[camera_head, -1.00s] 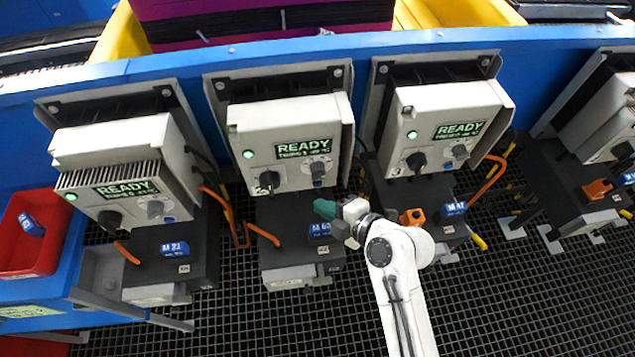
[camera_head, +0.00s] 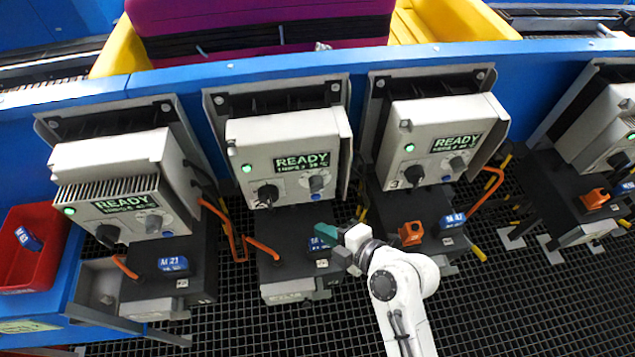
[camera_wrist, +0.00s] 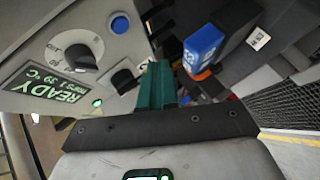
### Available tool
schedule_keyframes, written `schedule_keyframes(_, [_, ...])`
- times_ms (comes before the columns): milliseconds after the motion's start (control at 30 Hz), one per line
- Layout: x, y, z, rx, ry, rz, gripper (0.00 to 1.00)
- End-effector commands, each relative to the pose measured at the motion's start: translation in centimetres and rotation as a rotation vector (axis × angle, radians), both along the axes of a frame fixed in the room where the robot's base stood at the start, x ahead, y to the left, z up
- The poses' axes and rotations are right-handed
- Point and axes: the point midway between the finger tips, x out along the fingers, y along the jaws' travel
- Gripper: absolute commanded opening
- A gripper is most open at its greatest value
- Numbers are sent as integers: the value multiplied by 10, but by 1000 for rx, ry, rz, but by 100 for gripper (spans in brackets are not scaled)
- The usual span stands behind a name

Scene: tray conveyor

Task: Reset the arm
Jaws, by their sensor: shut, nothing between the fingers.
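My white arm (camera_head: 398,285) reaches up from the bottom of the head view. My gripper (camera_head: 322,234) has green fingers and is shut, with nothing between them. It hangs in front of the second machine from the left, by the blue labelled block (camera_head: 325,240) on that machine's dark base. In the wrist view my gripper (camera_wrist: 158,84) points up at the front of a machine with a green READY display (camera_wrist: 62,88), black knobs and a blue button. A blue block (camera_wrist: 203,48) is just right of the fingers. Contact cannot be told.
Several grey machines stand in a row along a blue rail (camera_head: 300,67), with orange cables and dark bases. An orange clip (camera_head: 411,233) lies on the base right of my gripper. A red bin (camera_head: 38,262) is at the left. Dark grid floor (camera_head: 520,310) is open at lower right.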

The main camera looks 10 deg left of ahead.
Motion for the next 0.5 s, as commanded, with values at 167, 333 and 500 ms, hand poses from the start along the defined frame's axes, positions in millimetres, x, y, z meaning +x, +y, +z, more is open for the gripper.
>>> schedule_keyframes(167, [0,0,0,0,0,0,0])
schedule_keyframes(333, [-1,-8,0,4,37,-25,0])
schedule_keyframes(500, [-10,-44,-1,22,223,-163,0])
